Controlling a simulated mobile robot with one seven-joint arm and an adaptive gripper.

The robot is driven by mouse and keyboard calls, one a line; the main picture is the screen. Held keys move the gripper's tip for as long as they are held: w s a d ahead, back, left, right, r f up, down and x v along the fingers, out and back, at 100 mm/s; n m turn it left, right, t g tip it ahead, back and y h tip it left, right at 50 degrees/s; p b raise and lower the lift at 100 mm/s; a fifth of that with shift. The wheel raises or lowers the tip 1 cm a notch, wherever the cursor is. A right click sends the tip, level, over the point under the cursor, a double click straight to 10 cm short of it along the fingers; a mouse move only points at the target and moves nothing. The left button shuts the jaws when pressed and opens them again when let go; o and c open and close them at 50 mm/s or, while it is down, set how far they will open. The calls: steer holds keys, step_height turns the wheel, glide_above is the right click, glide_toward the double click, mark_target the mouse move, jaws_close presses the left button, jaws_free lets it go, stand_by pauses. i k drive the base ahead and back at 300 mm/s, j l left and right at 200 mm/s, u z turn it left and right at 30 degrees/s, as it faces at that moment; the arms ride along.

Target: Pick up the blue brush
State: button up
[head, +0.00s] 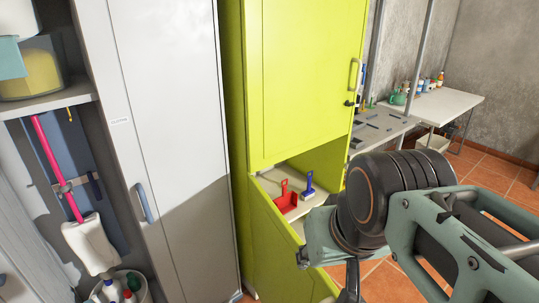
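The blue brush (309,185) is small, with its handle pointing up. It sits on a pale shelf in the open compartment of the yellow-green cabinet (305,85), just right of a red dustpan (286,200). My gripper (328,272) is at the lower middle of the head view, below and in front of the brush and apart from it. My arm's dark joint covers part of the area to the right of the compartment. The fingertips are partly hidden and cut by the lower edge, so their opening is unclear. Nothing is seen held.
The cabinet's lower yellow-green panel (278,250) stands in front of the compartment. A tall white cabinet (165,120) is on the left, beside a shelf niche with a pink-handled mop (55,165). A white table (445,102) with bottles stands at the back right. Tiled floor shows at right.

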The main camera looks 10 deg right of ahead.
mark_target(309, 193)
steer(key=k+l, duration=0.15)
steer(key=l, duration=0.3)
steer(key=k+l, duration=0.1)
steer(key=l, duration=0.35)
steer(key=k+l+z, duration=0.1)
steer(key=l, duration=0.75)
steer(key=i+l+z, duration=0.1)
steer(key=l, duration=0.25)
steer(key=i+l+z, duration=0.15)
steer(key=i+l, duration=0.4)
steer(key=i+z, duration=0.1)
steer(key=i, duration=0.4)
steer(key=i+j+z, duration=0.1)
steer(key=i, duration=0.4)
steer(key=i+j, duration=0.15)
steer(key=j, duration=0.2)
steer(key=i+j, duration=0.15)
steer(key=j, duration=0.2)
steer(key=i+l+u, duration=0.1)
steer(key=i+l, duration=0.15)
steer(key=l, duration=0.15)
